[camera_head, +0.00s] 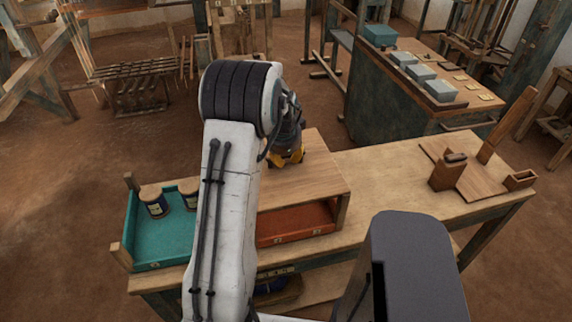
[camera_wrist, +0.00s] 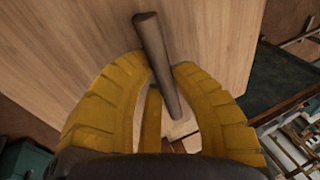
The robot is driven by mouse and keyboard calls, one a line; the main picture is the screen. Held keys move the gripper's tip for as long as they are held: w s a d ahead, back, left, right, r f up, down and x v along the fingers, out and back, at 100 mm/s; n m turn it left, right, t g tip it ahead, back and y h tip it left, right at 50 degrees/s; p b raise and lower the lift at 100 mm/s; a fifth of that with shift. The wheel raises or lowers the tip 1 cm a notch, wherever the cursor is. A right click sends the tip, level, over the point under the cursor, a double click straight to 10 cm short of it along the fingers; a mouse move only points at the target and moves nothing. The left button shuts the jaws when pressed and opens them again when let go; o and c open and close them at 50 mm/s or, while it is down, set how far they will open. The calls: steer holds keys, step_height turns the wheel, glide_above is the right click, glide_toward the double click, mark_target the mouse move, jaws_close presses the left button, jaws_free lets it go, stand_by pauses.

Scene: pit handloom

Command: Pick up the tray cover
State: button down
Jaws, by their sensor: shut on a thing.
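The tray cover (camera_head: 312,172) is a flat, light wooden board with visible grain. It lies level over the orange-red tray (camera_head: 295,226), whose front part shows below the board. In the wrist view the cover (camera_wrist: 215,35) fills much of the picture, with a dark brown bar-shaped handle (camera_wrist: 152,42) on it. My gripper (camera_head: 287,158) is over the cover, with yellow fingers. In the wrist view, my gripper (camera_wrist: 160,75) is shut on the handle, one finger on each side. My arm hides the cover's left part. I cannot tell whether the cover touches its support.
A teal tray (camera_head: 160,250) with two spools (camera_head: 153,200) stands on the bench's left. Wooden blocks and a board (camera_head: 465,172) are at the bench's right. Bare bench top (camera_head: 385,180) lies between. A cabinet (camera_head: 400,90) with grey-blue blocks stands behind.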

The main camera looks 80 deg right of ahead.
steer(key=shift+r, duration=0.1)
step_height(320, 180, up, 5)
steer(key=shift+d+r+b, duration=0.1)
steer(key=shift+b, duration=0.5)
step_height(320, 180, up, 4)
steer(key=b, duration=0.2)
steer(key=shift+b, duration=0.35)
steer(key=shift+w+r, duration=0.1)
steer(key=shift+r, duration=0.25)
